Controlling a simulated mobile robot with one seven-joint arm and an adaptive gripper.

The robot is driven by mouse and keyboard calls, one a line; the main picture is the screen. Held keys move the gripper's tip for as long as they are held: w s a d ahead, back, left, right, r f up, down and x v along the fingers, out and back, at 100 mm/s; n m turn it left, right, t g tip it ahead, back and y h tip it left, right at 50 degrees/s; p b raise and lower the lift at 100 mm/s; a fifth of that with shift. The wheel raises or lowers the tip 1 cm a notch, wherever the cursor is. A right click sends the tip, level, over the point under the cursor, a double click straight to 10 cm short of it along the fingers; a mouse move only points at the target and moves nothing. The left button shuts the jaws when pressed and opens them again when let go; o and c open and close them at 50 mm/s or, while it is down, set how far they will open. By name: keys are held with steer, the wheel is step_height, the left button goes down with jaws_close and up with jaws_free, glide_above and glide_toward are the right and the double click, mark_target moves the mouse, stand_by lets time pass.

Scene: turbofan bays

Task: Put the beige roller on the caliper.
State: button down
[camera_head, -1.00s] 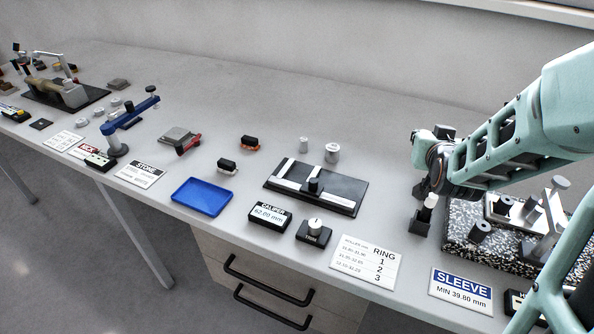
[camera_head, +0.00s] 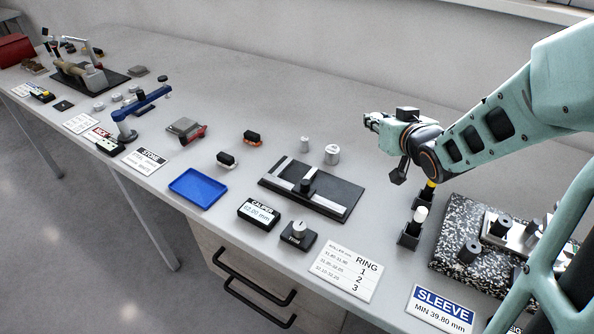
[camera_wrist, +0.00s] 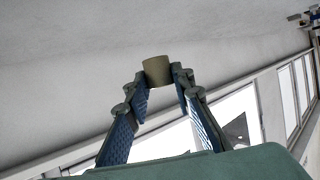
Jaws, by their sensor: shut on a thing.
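My gripper (camera_head: 374,121) is raised above the table, right of the caliper, and points left in the head view. In the wrist view its fingertips (camera_wrist: 158,78) are shut on the beige roller (camera_wrist: 157,69), a short cylinder held at the very tips. The roller is too small to make out clearly in the head view. The caliper (camera_head: 340,206) is a black plate with silver bars and a dark knob, lying flat on the table. No roller shows on its plate. Its display (camera_head: 258,212) stands in front of it and reads 62.00 mm.
A black holder (camera_head: 409,238) with a white-topped piece (camera_head: 421,213) stands below my arm. A speckled block (camera_head: 450,247) with fixtures is at right. Two grey cylinders (camera_head: 332,154) stand behind the caliper. A blue tray (camera_head: 183,198) lies left. The table behind is clear.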

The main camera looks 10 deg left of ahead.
steer(key=s+a+n+g+y+p, duration=0.3)
steer(key=s+a+n+g+y, duration=0.7)
steer(key=s+a, duration=0.8)
steer(key=n+h, duration=0.1)
glide_above(287, 166)
steer(key=s+d, duration=0.2)
steer(key=d, duration=0.2)
steer(key=shift+t, duration=0.4)
step_height(287, 166, down, 10)
steer(key=shift+w+d+r+b, duration=0.1)
steer(key=shift+d+b, duration=0.05)
steer(key=shift+b, duration=0.3)
steer(key=shift+w+f, duration=0.25)
steer(key=shift+f, duration=1.65)
steer(key=shift+f, duration=0.15)
steer(key=c, duration=1.7)
jaws_free()
